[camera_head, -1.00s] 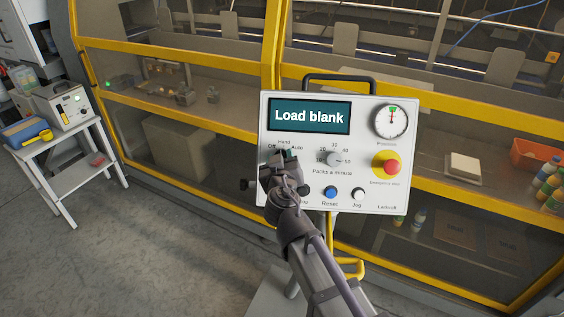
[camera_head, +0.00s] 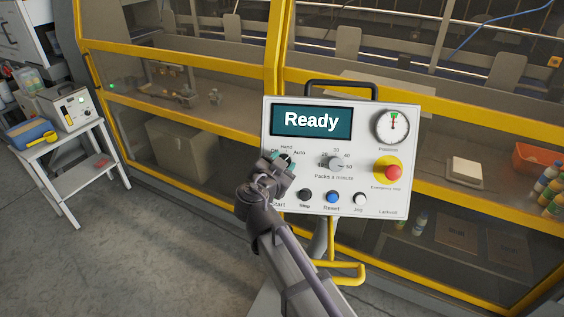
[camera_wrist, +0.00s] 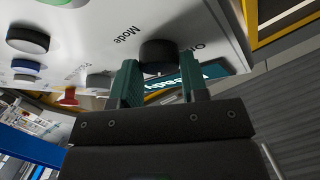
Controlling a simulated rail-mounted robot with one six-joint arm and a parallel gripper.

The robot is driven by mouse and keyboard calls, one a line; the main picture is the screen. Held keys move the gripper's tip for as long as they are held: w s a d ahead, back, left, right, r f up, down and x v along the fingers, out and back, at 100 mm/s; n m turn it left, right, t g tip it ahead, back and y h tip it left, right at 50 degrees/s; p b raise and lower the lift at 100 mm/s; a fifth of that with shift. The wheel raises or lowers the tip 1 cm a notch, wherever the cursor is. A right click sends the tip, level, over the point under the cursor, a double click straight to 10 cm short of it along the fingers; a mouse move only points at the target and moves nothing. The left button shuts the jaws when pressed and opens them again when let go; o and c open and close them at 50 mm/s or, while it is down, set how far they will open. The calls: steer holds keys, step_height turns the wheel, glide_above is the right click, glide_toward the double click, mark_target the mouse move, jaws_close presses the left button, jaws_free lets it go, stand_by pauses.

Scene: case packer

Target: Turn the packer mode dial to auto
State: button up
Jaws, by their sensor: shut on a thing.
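The white control panel (camera_head: 320,201) stands in front of the machine, and its teal screen (camera_head: 311,121) reads "Ready". The mode dial, with Off, Hand and Auto labels around it, is at the panel's left and mostly covered by my gripper (camera_head: 281,159) in the head view. In the wrist view the dial is a round black knob (camera_wrist: 158,52) beside the word "Mode". The two green fingers of my gripper (camera_wrist: 161,78) stand on either side of the knob, shut on it. I cannot tell which label the dial points to.
The packs-a-minute dial (camera_head: 336,163) and a red emergency stop (camera_head: 393,173) on yellow are to the right. Start, Stop, Reset (camera_head: 332,197) and Jog buttons run below. A yellow-framed guard (camera_head: 190,58) stands behind. A small white table (camera_head: 80,143) is at the left.

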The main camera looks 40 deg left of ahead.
steer(key=shift+m+h, duration=0.3)
steer(key=shift+m, duration=0.5)
steer(key=o, duration=0.9)
steer(key=shift+s, duration=0.15)
steer(key=p+v, duration=0.2)
steer(key=v, duration=0.8)
steer(key=shift+s+r, duration=0.15)
steer(key=shift+s, duration=0.15)
